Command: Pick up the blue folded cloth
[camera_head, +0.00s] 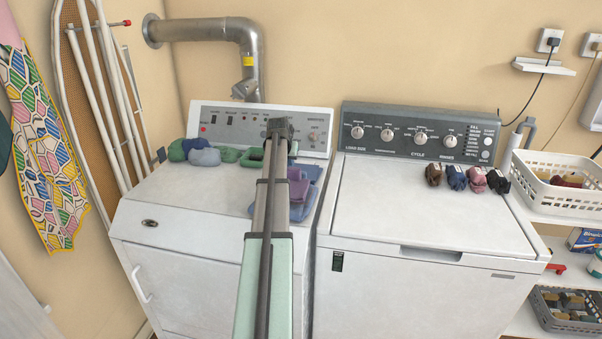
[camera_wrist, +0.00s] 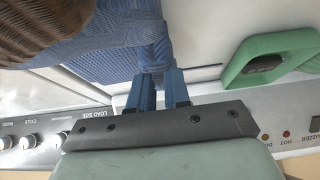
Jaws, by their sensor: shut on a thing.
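The blue folded cloth (camera_head: 311,172) lies on the white dryer's top near its control panel, partly hidden behind my arm. In the wrist view the blue textured cloth (camera_wrist: 105,62) fills the upper left. A raised part of it reaches between the two blue fingers of my gripper (camera_wrist: 162,76). The fingers are shut on this part. In the head view my arm hides the fingertips and the held part of the cloth. I cannot tell whether the cloth is lifted off the dryer top.
A purple folded cloth (camera_head: 298,186) lies against the blue cloth; a brown knitted item (camera_wrist: 40,25) overlaps it in the wrist view. A green ring-like item (camera_wrist: 268,62) is close to the right. Several rolled cloths (camera_head: 203,157) sit at left. The washer lid (camera_head: 425,205) is mostly clear.

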